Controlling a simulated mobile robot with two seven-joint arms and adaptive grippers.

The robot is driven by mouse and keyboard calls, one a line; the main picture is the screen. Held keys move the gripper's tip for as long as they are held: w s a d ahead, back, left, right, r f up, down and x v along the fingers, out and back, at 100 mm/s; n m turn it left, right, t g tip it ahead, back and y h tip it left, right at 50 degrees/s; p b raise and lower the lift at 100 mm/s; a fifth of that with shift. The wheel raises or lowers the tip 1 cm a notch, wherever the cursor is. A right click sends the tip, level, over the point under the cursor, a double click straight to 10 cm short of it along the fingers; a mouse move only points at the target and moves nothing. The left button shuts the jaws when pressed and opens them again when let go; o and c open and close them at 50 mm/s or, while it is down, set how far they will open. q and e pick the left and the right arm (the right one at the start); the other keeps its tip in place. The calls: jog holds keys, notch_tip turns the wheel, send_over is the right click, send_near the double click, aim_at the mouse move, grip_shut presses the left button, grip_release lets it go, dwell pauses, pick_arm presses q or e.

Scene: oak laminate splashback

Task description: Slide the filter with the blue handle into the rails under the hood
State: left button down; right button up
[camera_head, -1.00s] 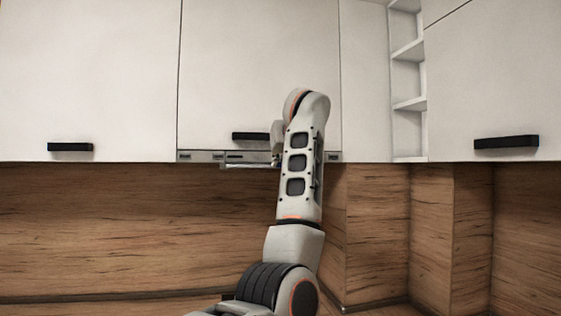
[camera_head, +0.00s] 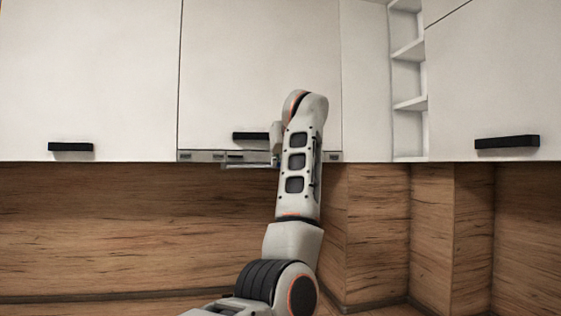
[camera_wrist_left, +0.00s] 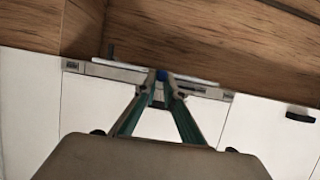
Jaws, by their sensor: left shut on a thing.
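The filter is a thin pale panel (camera_wrist_left: 200,81) in the left wrist view, lying along the underside of the hood (camera_wrist_left: 220,94). Its blue handle (camera_wrist_left: 162,75) sits between the fingertips of my left gripper (camera_wrist_left: 163,88), which is shut on it. In the head view the filter (camera_head: 248,166) shows as a thin strip just below the front of the hood (camera_head: 205,156). My arm hides its right part and most of the gripper there. The rails are not clearly visible, so I cannot tell whether the filter is in them. My right gripper is out of view.
White cabinet doors with black handles (camera_head: 70,147) are above and beside the hood. An open corner shelf (camera_head: 408,104) is at the right. The wooden splashback (camera_head: 130,225) runs behind and below, with free space in front of it left of my arm.

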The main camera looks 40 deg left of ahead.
pick_arm(q)
jog(key=shift+w+a, duration=0.45)
jog(key=shift+a, duration=0.15)
jog(key=shift+w+a, duration=0.15)
jog(key=shift+r, duration=0.1)
jog(key=shift+w+a, duration=0.1)
jog(key=shift+a, duration=0.05)
jog(key=shift+w+a, duration=0.8)
jog(key=shift+a, duration=0.1)
jog(key=shift+w+a, duration=0.7)
jog(key=shift+a, duration=0.1)
